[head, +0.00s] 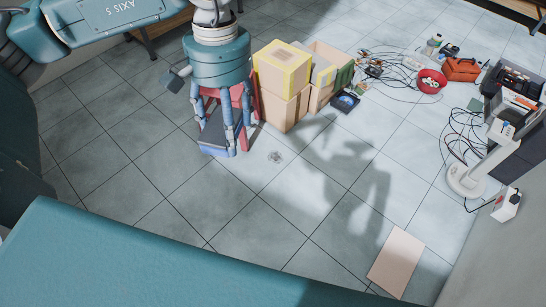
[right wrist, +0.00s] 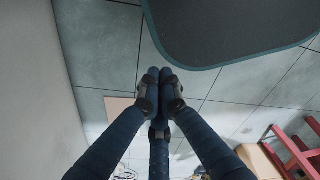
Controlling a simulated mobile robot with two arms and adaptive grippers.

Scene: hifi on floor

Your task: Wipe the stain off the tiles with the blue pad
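The blue pad (head: 216,151) is a block with a dark upper part and a blue lower edge. My left gripper (head: 217,138) points down in the head view with its fingers shut around the pad. I cannot tell whether the pad touches the floor. The stain (head: 275,157) is a small grey smudge on a tile, just right of the pad and apart from it. My right gripper (right wrist: 160,73) shows only in the right wrist view. Its fingertips are together with nothing between them, over tiles.
Cardboard boxes (head: 283,85) stand behind the stain. A red stand (head: 255,108) is partly hidden behind my left gripper. Cables, a red bowl (head: 432,81) and an orange bag (head: 462,69) lie at the back right. A flat tan sheet (head: 397,262) lies front right. Tiles around the stain are clear.

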